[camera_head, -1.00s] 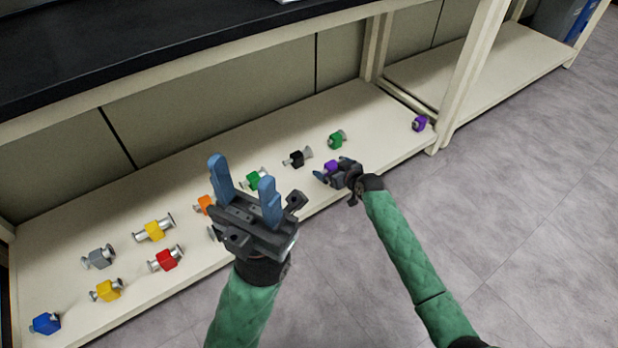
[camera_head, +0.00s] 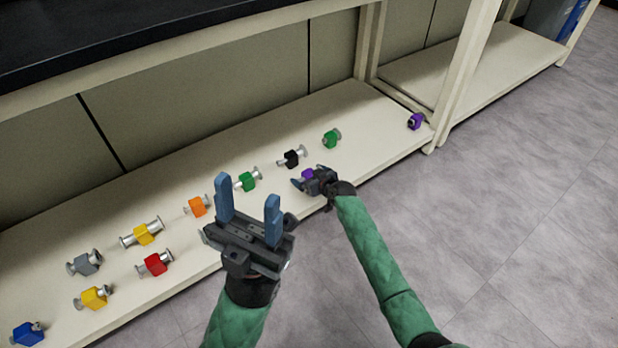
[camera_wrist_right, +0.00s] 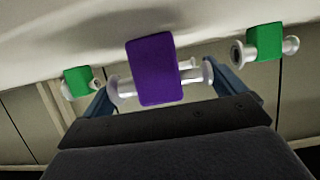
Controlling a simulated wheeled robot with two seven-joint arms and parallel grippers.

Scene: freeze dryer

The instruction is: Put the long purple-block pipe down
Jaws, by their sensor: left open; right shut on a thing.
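The long purple-block pipe (camera_head: 307,174) is held in my right gripper (camera_head: 308,180), at the front part of the lower shelf (camera_head: 250,216). In the right wrist view the purple block (camera_wrist_right: 154,70) sits between the two blue fingers, with metal pipe ends on both sides. I cannot tell whether it touches the shelf. My left gripper (camera_head: 247,200) is open and empty, fingers pointing up, in front of the shelf's edge. Another purple-block piece (camera_head: 415,121) lies at the shelf's right end.
On the shelf stand a black (camera_head: 291,158), two green (camera_head: 331,139), an orange (camera_head: 197,206), a red (camera_head: 154,264), a grey (camera_head: 86,263), a blue (camera_head: 28,333) and two yellow (camera_head: 141,233) block pipes. A shelf post (camera_head: 462,85) rises at the right.

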